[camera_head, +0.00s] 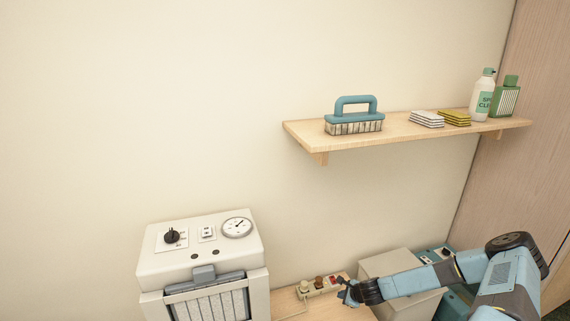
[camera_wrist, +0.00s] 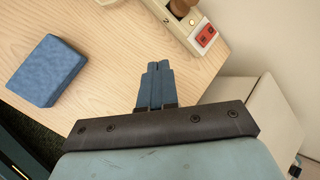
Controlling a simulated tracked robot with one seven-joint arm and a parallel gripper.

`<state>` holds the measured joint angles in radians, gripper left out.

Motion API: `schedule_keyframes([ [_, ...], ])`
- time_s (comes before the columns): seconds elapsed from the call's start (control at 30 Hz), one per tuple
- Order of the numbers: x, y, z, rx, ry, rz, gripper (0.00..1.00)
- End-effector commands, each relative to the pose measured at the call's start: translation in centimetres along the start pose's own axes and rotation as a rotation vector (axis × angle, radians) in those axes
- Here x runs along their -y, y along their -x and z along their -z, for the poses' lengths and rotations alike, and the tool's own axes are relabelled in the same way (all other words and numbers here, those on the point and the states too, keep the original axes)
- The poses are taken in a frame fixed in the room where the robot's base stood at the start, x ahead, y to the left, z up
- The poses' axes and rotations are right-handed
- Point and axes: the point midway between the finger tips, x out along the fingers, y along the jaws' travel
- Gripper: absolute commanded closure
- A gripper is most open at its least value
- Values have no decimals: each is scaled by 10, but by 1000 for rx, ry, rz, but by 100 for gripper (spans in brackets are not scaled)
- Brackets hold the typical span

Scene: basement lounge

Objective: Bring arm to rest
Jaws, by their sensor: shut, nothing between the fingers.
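My gripper (camera_wrist: 155,84) is shut and empty, its two blue fingers side by side in the wrist view. In the head view my gripper (camera_head: 346,291) is at the lower right of the middle, at the end of my blue arm, which reaches in from the right. In the wrist view it is above a light wooden surface (camera_wrist: 110,45). I cannot tell its exact height over that surface.
A power strip (camera_wrist: 185,25) with a red switch and a blue block (camera_wrist: 48,71) lie on the wooden surface. A white box (camera_head: 383,267) stands beside it. A white appliance (camera_head: 200,250) stands at left. A wall shelf (camera_head: 405,133) holds a brush (camera_head: 354,120), sponges and bottles.

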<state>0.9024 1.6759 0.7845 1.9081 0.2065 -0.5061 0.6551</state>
Motion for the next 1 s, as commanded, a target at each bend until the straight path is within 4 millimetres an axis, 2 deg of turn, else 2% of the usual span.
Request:
schedule_keyframes([
  [0.37,20,22,-14,14,150,-26,100],
  [0.57,36,41,-22,19,261,-47,100],
  [1.0,86,118,-57,18,633,-135,100],
])
